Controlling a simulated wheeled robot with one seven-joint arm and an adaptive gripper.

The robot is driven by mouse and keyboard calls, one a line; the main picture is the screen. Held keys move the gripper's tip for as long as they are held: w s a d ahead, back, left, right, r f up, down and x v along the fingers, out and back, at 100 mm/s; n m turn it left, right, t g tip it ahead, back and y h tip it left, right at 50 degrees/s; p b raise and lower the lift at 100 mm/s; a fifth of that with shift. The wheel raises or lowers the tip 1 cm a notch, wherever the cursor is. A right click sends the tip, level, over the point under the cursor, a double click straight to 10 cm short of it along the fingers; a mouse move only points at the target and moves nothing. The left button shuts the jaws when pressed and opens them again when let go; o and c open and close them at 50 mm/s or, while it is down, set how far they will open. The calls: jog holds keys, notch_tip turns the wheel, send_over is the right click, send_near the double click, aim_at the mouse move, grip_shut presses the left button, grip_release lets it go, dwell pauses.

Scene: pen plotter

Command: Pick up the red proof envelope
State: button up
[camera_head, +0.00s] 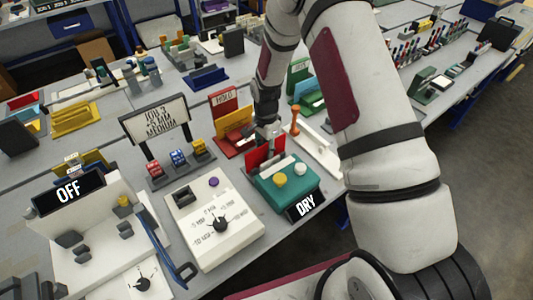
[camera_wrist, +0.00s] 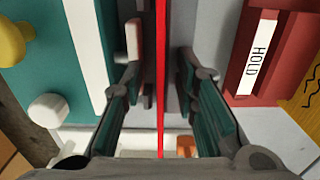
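The red proof envelope (camera_head: 265,151) stands upright behind the teal box with the DRY sign in the head view. In the wrist view the envelope (camera_wrist: 161,75) shows edge-on as a thin red line. My gripper (camera_wrist: 160,62) is open, with one finger on each side of the envelope. Grey gaps show between the envelope and both fingers, so neither appears to touch it. In the head view my gripper (camera_head: 267,135) comes down from above at the envelope's top edge, and its fingertips are hard to make out.
The teal box (camera_head: 265,194) with yellow and white knobs sits close beside the envelope. The red HOLD holder (camera_head: 224,103) stands on the other side. A white dial panel (camera_head: 201,249), a JOB sign (camera_head: 158,117) and an orange-handled tool (camera_head: 295,120) are also nearby.

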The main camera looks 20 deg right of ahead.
grip_shut()
dwell(0.3)
